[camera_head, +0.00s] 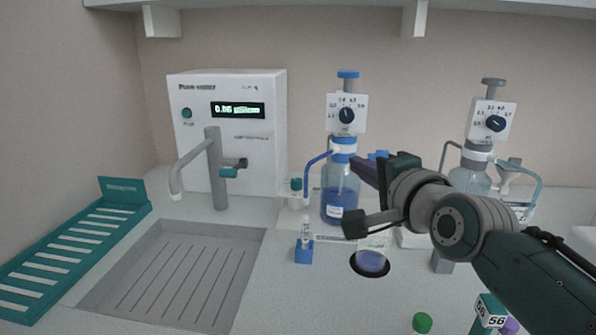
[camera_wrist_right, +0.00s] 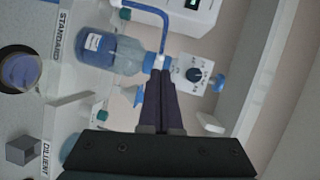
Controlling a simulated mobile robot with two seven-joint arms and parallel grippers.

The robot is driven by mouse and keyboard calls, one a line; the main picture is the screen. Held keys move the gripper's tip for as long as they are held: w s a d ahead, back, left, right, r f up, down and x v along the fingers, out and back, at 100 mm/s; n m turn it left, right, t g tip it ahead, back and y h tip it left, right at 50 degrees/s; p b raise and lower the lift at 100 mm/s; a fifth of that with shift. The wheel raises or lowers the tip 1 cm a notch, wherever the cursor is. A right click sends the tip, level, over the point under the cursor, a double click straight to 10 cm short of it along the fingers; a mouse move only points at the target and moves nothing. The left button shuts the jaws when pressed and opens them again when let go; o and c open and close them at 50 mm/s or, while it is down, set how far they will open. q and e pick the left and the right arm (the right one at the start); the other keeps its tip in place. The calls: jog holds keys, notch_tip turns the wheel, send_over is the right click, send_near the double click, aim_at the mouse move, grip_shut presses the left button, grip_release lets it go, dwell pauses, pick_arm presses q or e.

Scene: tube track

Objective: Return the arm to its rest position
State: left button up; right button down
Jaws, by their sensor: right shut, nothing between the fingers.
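My right arm comes in from the right in the head view. Its right gripper (camera_head: 358,165) points away toward the back, with its dark purple fingers together and nothing between them. The fingers overlap the right side of the blue-liquid bottle (camera_head: 337,203) in the picture; I cannot tell the depth gap. In the right wrist view the closed fingers (camera_wrist_right: 161,75) end near the neck of that bottle (camera_wrist_right: 100,47), and contact is not clear. My left gripper is not in view.
A second dispenser bottle (camera_head: 470,180) stands behind my right arm. A small vial in a blue holder (camera_head: 304,251), a cup in a dark round hole (camera_head: 370,262) and a green cap (camera_head: 422,322) are nearby. The sink (camera_head: 175,275) and water unit (camera_head: 228,150) lie left.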

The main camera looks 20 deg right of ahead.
jog(key=s+a+f+n+g+y, duration=0.1)
jog(key=s+a+f+n+g, duration=0.25)
jog(key=s+n, duration=0.45)
jog(key=s+a+f+n+g+y+p, duration=0.15)
jog(key=s+a+n+g, duration=0.3)
jog(key=s, duration=0.65)
jog(key=s+a+f+n+g+y, duration=0.1)
jog(key=s+a+f+n+g, duration=0.25)
jog(key=s+n, duration=0.45)
pick_arm(q)
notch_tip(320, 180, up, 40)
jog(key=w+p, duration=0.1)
jog(key=p, duration=3.6)
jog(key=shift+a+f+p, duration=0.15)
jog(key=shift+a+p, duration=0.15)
pick_arm(e)
jog(key=s+r, duration=0.2)
jog(key=r, duration=1.7)
jog(key=s+r+g, duration=0.1)
jog(key=r, duration=1.8)
jog(key=shift+s+r+h, duration=0.3)
jog(key=shift+s+h, duration=0.05)
jog(key=shift+s, duration=0.05)
